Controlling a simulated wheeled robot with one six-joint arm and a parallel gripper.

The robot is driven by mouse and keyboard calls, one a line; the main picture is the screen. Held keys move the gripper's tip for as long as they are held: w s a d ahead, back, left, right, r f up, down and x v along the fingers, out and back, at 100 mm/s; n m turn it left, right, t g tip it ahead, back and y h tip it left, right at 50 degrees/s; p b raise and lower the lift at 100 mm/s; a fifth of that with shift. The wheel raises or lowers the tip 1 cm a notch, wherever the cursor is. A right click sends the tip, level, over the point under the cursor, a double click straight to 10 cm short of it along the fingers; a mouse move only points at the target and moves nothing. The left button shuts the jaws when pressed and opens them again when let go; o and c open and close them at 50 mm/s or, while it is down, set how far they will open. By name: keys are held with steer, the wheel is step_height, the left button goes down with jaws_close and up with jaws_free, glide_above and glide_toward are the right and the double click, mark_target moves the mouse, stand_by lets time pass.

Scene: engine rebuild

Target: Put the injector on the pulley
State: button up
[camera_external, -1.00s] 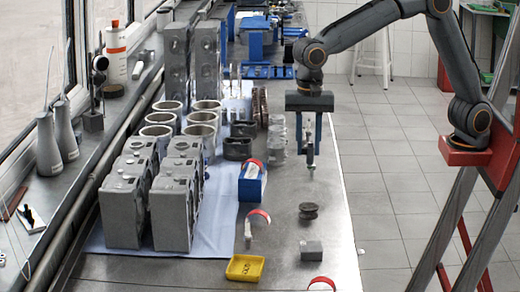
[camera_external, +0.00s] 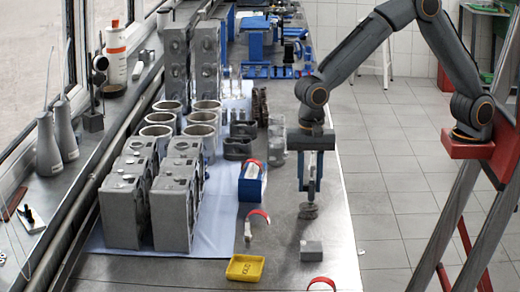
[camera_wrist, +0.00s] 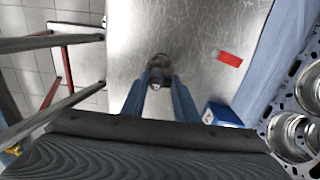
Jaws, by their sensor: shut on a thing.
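My gripper (camera_external: 309,190) points down over the bench and is shut on the injector, a slim grey part (camera_wrist: 156,82) seen between the blue fingers in the wrist view. In the external view the fingers mostly hide the injector. The pulley (camera_external: 308,211), a small dark grooved disc, lies on the bench directly below the fingertips. In the wrist view the pulley (camera_wrist: 160,61) shows as a dark round shape just beyond the injector. I cannot tell whether the injector touches the pulley.
A grey block (camera_external: 312,250) sits in front of the pulley. A yellow tray (camera_external: 245,267) and a blue box (camera_external: 252,185) stand to the left. Engine blocks (camera_external: 122,210) and cylinder liners (camera_external: 158,139) fill the left side. The bench's right edge is close.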

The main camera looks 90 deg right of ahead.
steer(key=shift+f, duration=0.1)
steer(key=o, duration=1.1)
steer(key=shift+c, duration=0.2)
step_height(320, 180, up, 12)
steer(key=b, duration=0.2)
steer(key=s+d+f+n, duration=0.8)
steer(key=s+d+n, duration=0.1)
steer(key=d, duration=0.3)
steer(key=s+d+f+n+t, duration=0.1)
steer(key=s+d+f+n, duration=0.7)
steer(key=s+d, duration=0.3)
steer(key=shift+s+d+f+n, duration=0.15)
steer(key=shift+d+f+n, duration=0.15)
steer(key=shift+d+n, duration=0.2)
